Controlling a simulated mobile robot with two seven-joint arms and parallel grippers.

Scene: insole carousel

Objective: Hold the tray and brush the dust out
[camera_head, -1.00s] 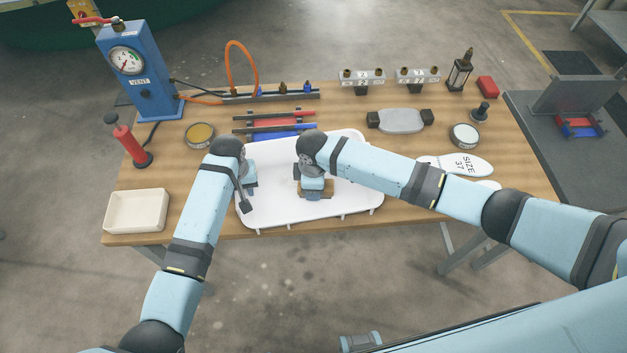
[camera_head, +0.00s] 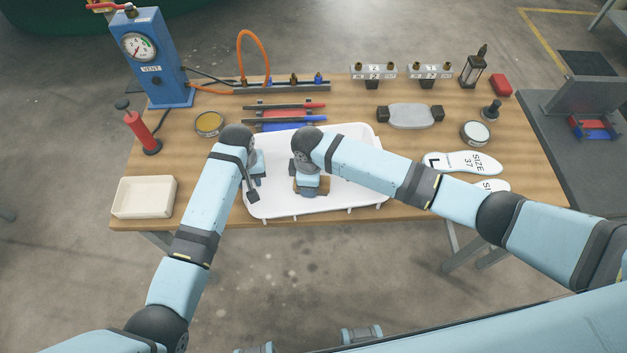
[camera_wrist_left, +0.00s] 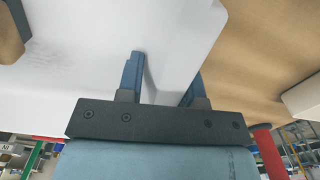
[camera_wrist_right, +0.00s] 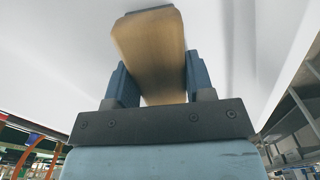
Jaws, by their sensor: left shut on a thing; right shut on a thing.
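The white tray (camera_head: 358,200) lies at the front edge of the wooden table. My left gripper (camera_head: 255,180) is shut on the tray's left wall; the left wrist view shows its blue fingers (camera_wrist_left: 165,82) on either side of that wall. My right gripper (camera_head: 310,186) is over the middle of the tray, shut on the brush (camera_head: 297,188). The right wrist view shows the brush's wooden body (camera_wrist_right: 155,50) between the fingers (camera_wrist_right: 159,85). Bristle contact with the tray is hidden. A faint grey dust smudge (camera_wrist_left: 42,48) shows on the tray floor in the left wrist view, near the brush (camera_wrist_left: 10,42).
A cream bin (camera_head: 144,198) and a red pump-like tool (camera_head: 144,133) stand to the left. A rack with red and blue bars (camera_head: 285,110) is behind the tray. White insoles (camera_head: 470,163) lie to the right. A blue gauge box (camera_head: 158,65) stands at the back left.

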